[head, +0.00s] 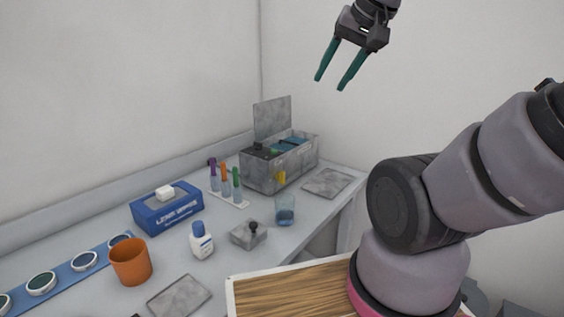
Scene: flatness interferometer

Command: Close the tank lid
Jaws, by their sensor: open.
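A grey mottled tank (286,171), box-shaped, stands at the far corner of the counter. A flat grey panel, which looks like its lid (272,117), stands upright at the tank's back left edge, so the tank is open. Dark items and blue show inside the tank. Another flat grey plate (328,183) lies on the counter to the right of the tank. My gripper (329,85) is open and empty, with two green fingers pointing down. It is high in the picture, up and to the right of the lid, and apart from it.
In front of the tank are a rack of coloured-cap tubes (228,196), a glass of blue liquid (285,210) and a grey block with a black knob (249,234). A blue wipes box (167,207), white bottle (201,240) and orange cup (131,262) stand further left. Walls close the back.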

